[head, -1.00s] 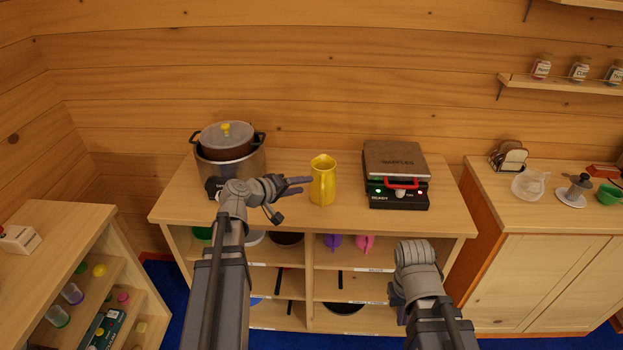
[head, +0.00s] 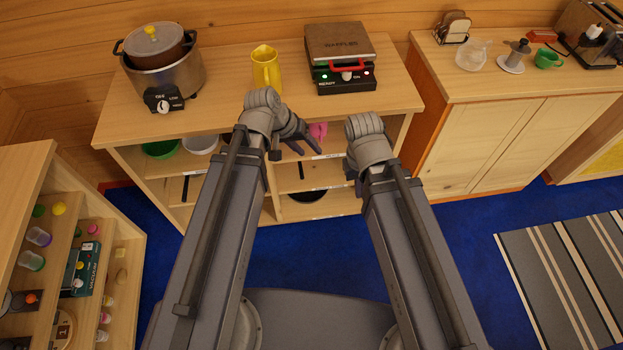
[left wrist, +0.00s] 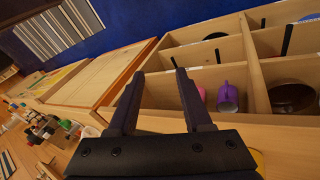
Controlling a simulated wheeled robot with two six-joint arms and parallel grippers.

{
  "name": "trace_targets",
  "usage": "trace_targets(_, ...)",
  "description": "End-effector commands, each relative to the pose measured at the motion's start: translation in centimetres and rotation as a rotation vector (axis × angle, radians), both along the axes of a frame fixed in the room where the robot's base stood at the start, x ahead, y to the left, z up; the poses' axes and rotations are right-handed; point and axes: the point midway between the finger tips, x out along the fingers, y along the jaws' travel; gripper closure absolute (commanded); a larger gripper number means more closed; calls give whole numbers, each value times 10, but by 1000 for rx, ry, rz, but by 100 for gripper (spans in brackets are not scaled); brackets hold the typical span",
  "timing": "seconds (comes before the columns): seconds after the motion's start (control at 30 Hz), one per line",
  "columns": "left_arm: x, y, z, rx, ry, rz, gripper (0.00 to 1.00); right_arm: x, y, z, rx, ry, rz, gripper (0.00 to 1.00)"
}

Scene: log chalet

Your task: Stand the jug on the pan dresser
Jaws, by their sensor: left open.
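The yellow jug (head: 266,70) stands upright on the top of the pan dresser (head: 225,110), between a pot and a waffle maker. My left gripper (head: 308,148) is open and empty, in front of the dresser's front edge and apart from the jug. In the left wrist view its two fingers (left wrist: 158,85) are spread before the open shelves. A sliver of yellow at the bottom edge of that view may be the jug. My right arm's wrist is right of the left gripper in the head view; its fingers are hidden.
A lidded pot on a cooker (head: 165,65) stands left of the jug, and a waffle maker (head: 340,55) right. Purple (left wrist: 228,97) and pink things sit in the dresser's compartments. A cabinet (head: 500,85) stands to the right, a shelf unit (head: 75,230) at left.

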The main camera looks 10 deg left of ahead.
Motion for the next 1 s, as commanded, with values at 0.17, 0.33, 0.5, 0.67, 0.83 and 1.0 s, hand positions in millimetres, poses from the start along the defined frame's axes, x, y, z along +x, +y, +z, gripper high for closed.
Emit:
trace_targets(0.17,-60,-29,-20,283,129,-205,50,0,0,0,0,0,0,100)
trace_targets(0.33,-87,-31,-22,463,181,-291,50,0,0,0,0,0,0,100)
trace_targets(0.5,-95,-30,-21,530,196,-313,50,0,0,0,0,0,0,100)
trace_targets(0.67,-95,-29,-21,533,197,-312,50,0,0,0,0,0,0,100)
trace_targets(0.83,-95,-29,-21,531,196,-312,50,0,0,0,0,0,0,100)
trace_targets(1.0,-95,-29,-20,531,197,-312,50,0,0,0,0,0,0,100)
